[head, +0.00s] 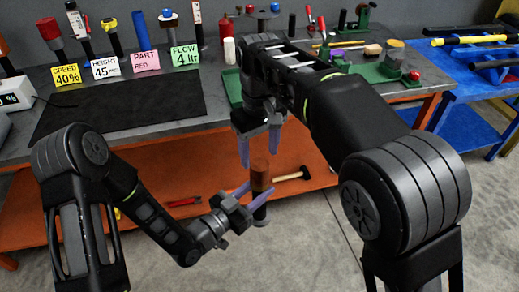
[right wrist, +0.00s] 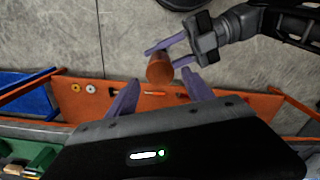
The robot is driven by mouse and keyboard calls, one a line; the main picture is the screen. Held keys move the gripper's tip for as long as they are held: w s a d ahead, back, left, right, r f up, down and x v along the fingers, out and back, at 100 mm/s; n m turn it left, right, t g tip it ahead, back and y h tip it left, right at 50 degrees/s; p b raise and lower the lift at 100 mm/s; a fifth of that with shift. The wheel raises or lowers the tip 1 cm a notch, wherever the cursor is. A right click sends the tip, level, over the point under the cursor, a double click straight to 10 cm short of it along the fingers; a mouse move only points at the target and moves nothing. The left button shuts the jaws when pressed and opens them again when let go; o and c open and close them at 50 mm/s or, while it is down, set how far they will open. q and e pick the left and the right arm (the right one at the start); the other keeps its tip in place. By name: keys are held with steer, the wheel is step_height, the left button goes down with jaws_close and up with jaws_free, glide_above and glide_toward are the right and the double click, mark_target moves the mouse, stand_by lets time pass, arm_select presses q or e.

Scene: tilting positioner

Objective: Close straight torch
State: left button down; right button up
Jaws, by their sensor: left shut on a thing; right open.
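The torch (head: 261,179) shows as an upright cylinder with a copper-brown upper part and a dark lower part. My left gripper (head: 258,194) is shut around it and holds it in front of the workbench. In the right wrist view its brown end (right wrist: 159,70) is turned toward the camera, with the left gripper's purple fingers (right wrist: 172,46) behind it. My right gripper (head: 259,153) is open and points down just above the torch's top. In the right wrist view the torch appears between and beyond my right fingers (right wrist: 160,88). I cannot tell whether they touch it.
The grey workbench (head: 185,133) has a dark mat (head: 125,103), label cards (head: 105,67) and several upright tools behind it. A hammer (head: 292,176) and red pliers (head: 184,202) lie on the orange lower shelf (head: 150,180). A blue table (head: 470,75) stands at right.

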mark_target(260, 164)
steer(key=shift+r+n, duration=0.25)
steer(key=shift+n, duration=0.15)
steer(key=shift+f, duration=4)
jaws_close()
